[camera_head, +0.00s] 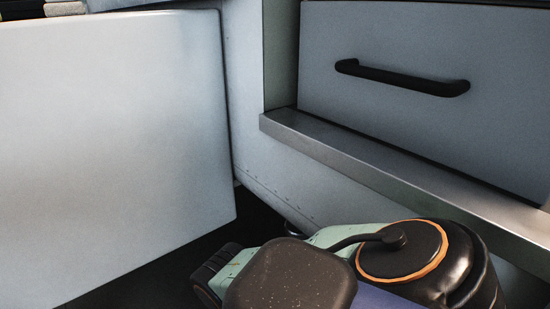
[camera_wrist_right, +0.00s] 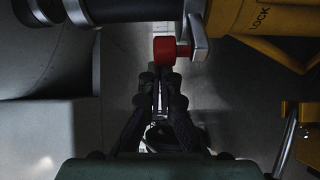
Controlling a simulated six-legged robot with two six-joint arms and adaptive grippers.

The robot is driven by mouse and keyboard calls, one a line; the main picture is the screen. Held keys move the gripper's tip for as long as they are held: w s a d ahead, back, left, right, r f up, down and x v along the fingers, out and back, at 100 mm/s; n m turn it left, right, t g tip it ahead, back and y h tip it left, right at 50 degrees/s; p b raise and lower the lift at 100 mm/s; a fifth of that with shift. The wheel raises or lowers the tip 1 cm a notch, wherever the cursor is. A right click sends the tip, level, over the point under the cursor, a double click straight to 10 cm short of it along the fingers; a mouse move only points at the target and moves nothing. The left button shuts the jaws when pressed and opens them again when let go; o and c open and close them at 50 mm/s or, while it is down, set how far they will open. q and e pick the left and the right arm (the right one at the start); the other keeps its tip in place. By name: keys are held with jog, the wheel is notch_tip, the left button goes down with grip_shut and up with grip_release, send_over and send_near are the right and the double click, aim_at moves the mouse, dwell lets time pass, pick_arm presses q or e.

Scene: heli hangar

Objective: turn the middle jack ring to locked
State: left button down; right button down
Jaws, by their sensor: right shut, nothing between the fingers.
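In the right wrist view, a yellow part (camera_wrist_right: 240,22) marked LOCK is at the top right. A pale metal lever (camera_wrist_right: 199,42) with a red knob (camera_wrist_right: 171,50) sticks out from beside it, and a dark cylinder (camera_wrist_right: 130,12) lies along the top. I cannot tell whether this is the middle jack ring or how far it is turned. My right gripper (camera_wrist_right: 160,76) is shut and empty, its fingertips just below the red knob. I cannot tell if they touch it. The head view shows no jack ring, and my left gripper is in neither view.
The head view shows a large pale panel (camera_head: 110,150) at left and a drawer front with a black handle (camera_head: 402,78) at right. A metal ledge (camera_head: 380,165) runs below the drawer. In the wrist view, another yellow part (camera_wrist_right: 300,125) and a thin metal rod (camera_wrist_right: 287,145) are at right.

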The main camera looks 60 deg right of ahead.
jog(key=shift+s+d, duration=0.1)
jog(key=shift+s, duration=0.3)
jog(key=shift+w, duration=0.15)
